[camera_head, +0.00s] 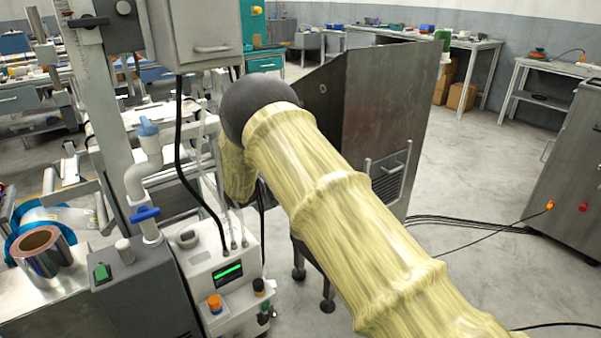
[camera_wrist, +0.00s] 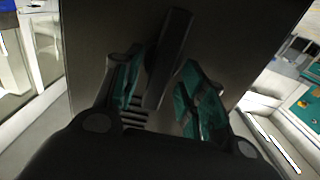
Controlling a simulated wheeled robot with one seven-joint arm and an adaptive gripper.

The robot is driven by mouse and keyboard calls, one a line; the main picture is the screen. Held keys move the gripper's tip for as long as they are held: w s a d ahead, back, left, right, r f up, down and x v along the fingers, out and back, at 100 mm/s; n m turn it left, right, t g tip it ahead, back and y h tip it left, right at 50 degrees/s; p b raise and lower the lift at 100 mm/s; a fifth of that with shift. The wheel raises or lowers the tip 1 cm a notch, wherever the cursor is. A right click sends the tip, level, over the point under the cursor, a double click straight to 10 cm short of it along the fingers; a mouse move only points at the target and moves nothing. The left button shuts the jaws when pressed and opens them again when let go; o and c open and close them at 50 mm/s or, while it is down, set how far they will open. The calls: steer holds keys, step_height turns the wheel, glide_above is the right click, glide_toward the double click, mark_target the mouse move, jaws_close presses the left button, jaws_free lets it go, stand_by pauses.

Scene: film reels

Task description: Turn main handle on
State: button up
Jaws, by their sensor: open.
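In the wrist view, a dark, long bar-like handle (camera_wrist: 176,45) stands out from a dark flat panel (camera_wrist: 95,35). It is tilted, its upper end leaning to the right. My gripper (camera_wrist: 160,72) is open, with one teal-padded finger on each side of the handle's lower part. Contact between fingers and handle cannot be made out. In the head view, my yellow-sleeved arm hides the gripper and the handle.
A grey machine with a green display (camera_head: 228,273) and a blue valve (camera_head: 144,214) stand left of my arm. A large dark metal cabinet (camera_head: 365,100) stands behind it. Cables (camera_head: 470,222) cross the floor at right. Open floor (camera_head: 470,170) lies beyond the cabinet.

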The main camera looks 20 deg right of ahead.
steer(key=shift+w+d, duration=0.1)
steer(key=shift+d, duration=0.1)
steer(key=c, duration=0.7)
steer(key=shift+r+n+p, duration=0.15)
steer(key=shift+n+p, duration=0.15)
steer(key=shift+p, duration=0.25)
steer(key=n+p, duration=0.3)
steer(key=n, duration=0.2)
steer(key=f+n+p, duration=0.1)
steer(key=n+p, duration=0.2)
steer(key=n, duration=0.3)
steer(key=w+n+p, duration=0.1)
steer(key=n+p, duration=0.3)
steer(key=n, duration=0.2)
steer(key=shift+a+f, duration=0.15)
steer(key=shift+a, duration=0.15)
steer(key=shift+o, duration=0.2)
steer(key=shift+n, duration=0.3)
